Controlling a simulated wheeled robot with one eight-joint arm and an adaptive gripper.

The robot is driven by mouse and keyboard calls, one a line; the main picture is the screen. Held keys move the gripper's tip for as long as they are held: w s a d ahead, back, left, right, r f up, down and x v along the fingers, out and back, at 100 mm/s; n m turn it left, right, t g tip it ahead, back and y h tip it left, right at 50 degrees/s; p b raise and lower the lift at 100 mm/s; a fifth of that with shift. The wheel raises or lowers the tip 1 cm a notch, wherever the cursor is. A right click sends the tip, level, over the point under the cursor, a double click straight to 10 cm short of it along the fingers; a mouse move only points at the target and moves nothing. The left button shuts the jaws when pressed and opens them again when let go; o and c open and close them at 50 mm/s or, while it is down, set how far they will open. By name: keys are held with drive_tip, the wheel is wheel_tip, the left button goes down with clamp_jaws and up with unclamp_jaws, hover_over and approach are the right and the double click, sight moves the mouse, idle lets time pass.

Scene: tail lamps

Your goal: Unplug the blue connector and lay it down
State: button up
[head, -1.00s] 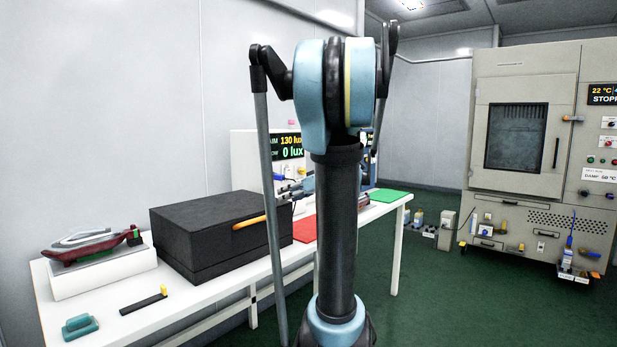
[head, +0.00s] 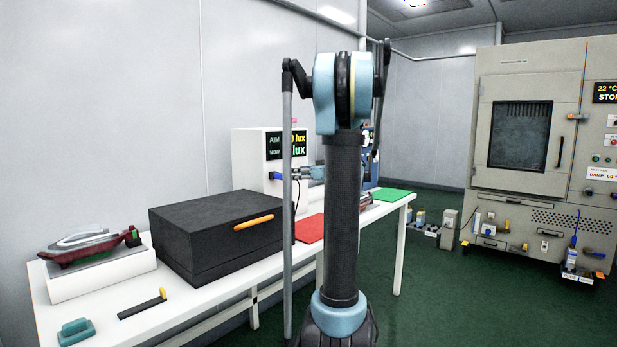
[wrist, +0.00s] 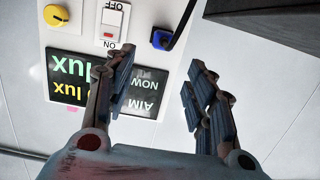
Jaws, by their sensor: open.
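The blue connector (head: 275,176) sits on the front of the white meter box (head: 250,153), below its lux display. In the wrist view the connector (wrist: 162,39) is seated in the box's face, with a dark cable (wrist: 184,18) leading away from it. My gripper (wrist: 160,62) is open, one finger on each side of the line to the connector, with nothing between the fingers. In the head view my gripper (head: 292,173) is just right of the connector, partly hidden by my arm. I cannot tell the exact gap to it.
The box carries a rocker switch (wrist: 112,22) and yellow knob (wrist: 56,15) beside the connector. A large black case (head: 215,235) stands left on the white table. A red mat (head: 310,229) and green mat (head: 393,195) lie to the right.

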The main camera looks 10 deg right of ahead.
sight(282, 174)
drive_tip(key=x, duration=1.1)
drive_tip(key=shift+w+a, duration=0.15)
clamp_jaws()
